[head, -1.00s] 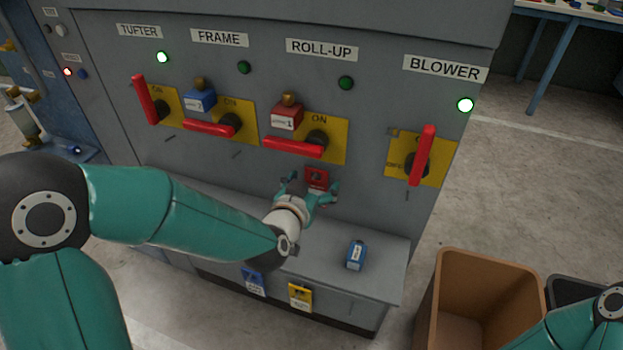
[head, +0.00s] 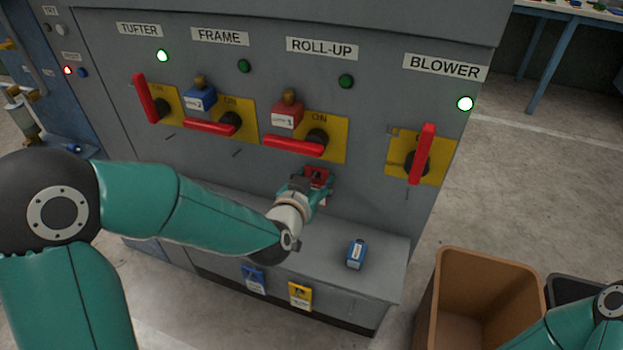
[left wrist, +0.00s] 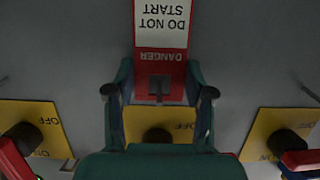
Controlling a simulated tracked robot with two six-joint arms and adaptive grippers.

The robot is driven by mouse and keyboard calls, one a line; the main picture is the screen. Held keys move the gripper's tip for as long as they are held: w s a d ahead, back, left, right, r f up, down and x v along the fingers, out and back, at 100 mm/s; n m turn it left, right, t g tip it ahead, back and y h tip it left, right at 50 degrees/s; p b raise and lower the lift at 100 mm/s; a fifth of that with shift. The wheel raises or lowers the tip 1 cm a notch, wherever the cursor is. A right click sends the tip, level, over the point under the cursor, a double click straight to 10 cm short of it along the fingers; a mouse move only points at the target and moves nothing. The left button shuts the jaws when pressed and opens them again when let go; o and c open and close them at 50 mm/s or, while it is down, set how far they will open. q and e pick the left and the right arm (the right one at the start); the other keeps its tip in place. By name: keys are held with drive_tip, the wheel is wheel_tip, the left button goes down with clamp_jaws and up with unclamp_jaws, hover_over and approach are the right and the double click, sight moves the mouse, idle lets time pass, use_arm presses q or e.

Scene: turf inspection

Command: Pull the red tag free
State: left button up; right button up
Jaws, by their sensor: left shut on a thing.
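The red tag (head: 318,173) is against the grey panel below the ROLL-UP switch. In the left wrist view the tag (left wrist: 161,70) appears upside down, with a red part reading DANGER and a white part reading DO NOT START. My left gripper (head: 312,184) is at the tag, with its fingers on either side and shut on it. The left wrist view shows the fingertips (left wrist: 160,92) beside the red end. How the tag is fastened cannot be made out. My right gripper is out of view; only part of that arm shows at the lower right.
The ROLL-UP handle (head: 294,146) lies level under a red lock (head: 287,114). The BLOWER handle (head: 422,155) stands upright at the right. A small blue box-like thing (head: 357,254) lies on the ledge (head: 385,270). An open brown bin (head: 447,263) stands right of it.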

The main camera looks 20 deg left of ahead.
use_arm(q)
drive_tip(key=shift+r, duration=0.15)
drive_tip(key=shift+c, duration=0.3)
drive_tip(key=shift+r, duration=0.45)
drive_tip(key=shift+s, duration=0.1)
drive_tip(key=shift+s+f, duration=0.1)
drive_tip(key=shift+s, duration=1.55)
drive_tip(key=shift+s, duration=0.15)
drive_tip(key=b, duration=0.4)
approach(316, 179)
drive_tip(key=shift+f, duration=0.75)
drive_tip(key=shift+s, duration=0.1)
